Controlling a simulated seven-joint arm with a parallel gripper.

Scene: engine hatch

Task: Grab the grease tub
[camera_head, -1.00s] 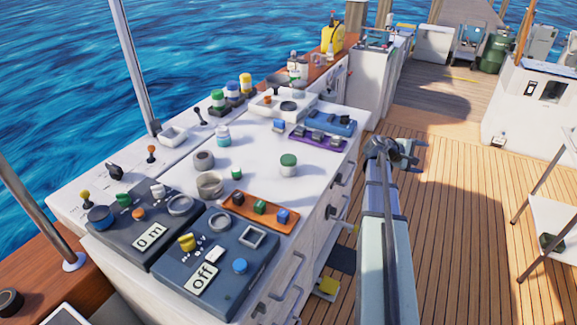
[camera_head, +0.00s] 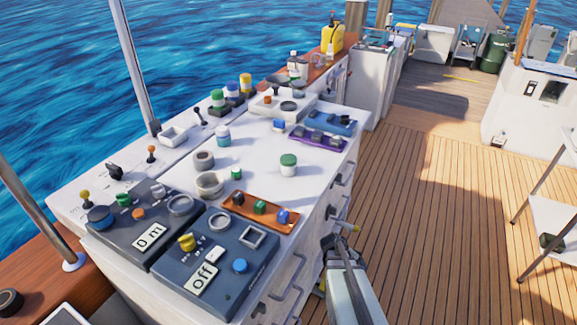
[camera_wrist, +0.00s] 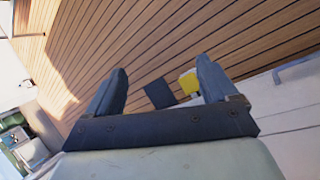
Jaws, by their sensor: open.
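No label names the grease tub. A white tub with a green lid (camera_head: 288,165) stands upright on the right half of the white bench top (camera_head: 262,178) and fits best. A smaller white-and-blue jar (camera_head: 223,135) stands further back. My gripper (camera_head: 340,234) is low beside the bench's drawer front, below and to the right of the green-lidded tub and apart from it. In the wrist view, the fingers of my gripper (camera_wrist: 160,76) are spread with nothing between them. The tub is not seen in the wrist view.
An orange tray (camera_head: 258,212) with several small blocks and dark control panels (camera_head: 215,262) lie nearer than the tub. A purple tray (camera_head: 318,138) is behind it. Drawer handles (camera_wrist: 295,68) stick out near my gripper. The deck (camera_head: 430,220) to the right is open.

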